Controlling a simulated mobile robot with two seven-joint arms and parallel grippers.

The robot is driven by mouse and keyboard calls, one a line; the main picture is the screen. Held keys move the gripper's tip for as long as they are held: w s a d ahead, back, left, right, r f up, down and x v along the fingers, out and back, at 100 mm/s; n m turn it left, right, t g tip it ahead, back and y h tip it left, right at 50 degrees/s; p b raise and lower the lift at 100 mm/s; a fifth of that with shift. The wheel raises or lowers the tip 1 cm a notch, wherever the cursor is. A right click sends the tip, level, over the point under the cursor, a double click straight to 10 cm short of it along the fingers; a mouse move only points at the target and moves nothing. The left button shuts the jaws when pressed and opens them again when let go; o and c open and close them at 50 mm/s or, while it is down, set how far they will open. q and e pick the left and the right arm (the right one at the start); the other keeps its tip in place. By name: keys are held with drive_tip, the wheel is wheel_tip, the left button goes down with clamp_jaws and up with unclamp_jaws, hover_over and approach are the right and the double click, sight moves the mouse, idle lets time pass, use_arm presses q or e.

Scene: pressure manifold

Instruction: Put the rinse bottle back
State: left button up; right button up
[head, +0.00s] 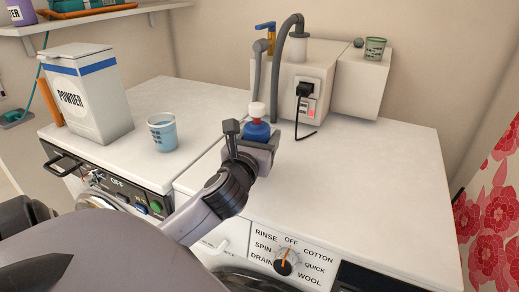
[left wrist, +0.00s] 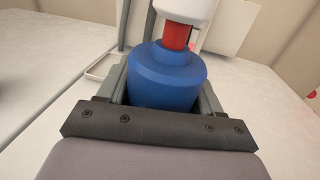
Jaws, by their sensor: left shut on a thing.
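The rinse bottle is blue with a red neck and a white cap. In the left wrist view the bottle (left wrist: 167,75) sits between the two fingers of the gripper (left wrist: 160,95). The bottle's base is hidden, so I cannot tell whether it touches the top. My right gripper is not in view.
A white box (head: 288,95) with grey hoses and a black plug stands behind the bottle. A pale low rim (left wrist: 98,66) shows beside the bottle. A powder carton (head: 90,95) and blue cup (head: 162,132) stand left. The white top (head: 370,180) at right is clear.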

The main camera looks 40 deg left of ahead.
use_arm(q)
wheel_tip(320, 180, down, 2)
drive_tip(key=shift+f+b, duration=0.25)
drive_tip(key=shift+b, duration=0.05)
drive_tip(key=shift+r, duration=0.1)
drive_tip(key=o, duration=1.2)
drive_tip(key=shift+f, duration=0.2)
drive_tip(key=shift+c, duration=0.2)
